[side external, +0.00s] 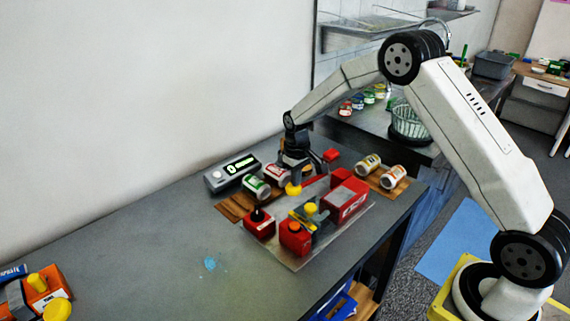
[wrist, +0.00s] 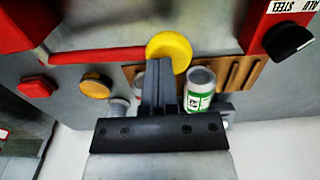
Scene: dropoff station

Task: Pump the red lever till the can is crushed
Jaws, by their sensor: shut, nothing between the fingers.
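The red lever (wrist: 98,55) ends in a round yellow knob (wrist: 170,46) in the wrist view. In the side view the knob (side external: 293,190) shows just below my gripper (side external: 298,172). In the wrist view my gripper (wrist: 160,70) is shut, with its fingertips at the knob; I cannot tell whether they touch. The red crusher body (side external: 346,202) stands on a grey plate. I cannot see a can inside the crusher.
A grey box with a lit display (side external: 233,172) stands behind the cans. Two more cans (side external: 368,165) lie on a wooden rack at the right. A red block with a black knob (side external: 260,223) and a red-orange one (side external: 295,237) sit in front. The left tabletop is mostly clear.

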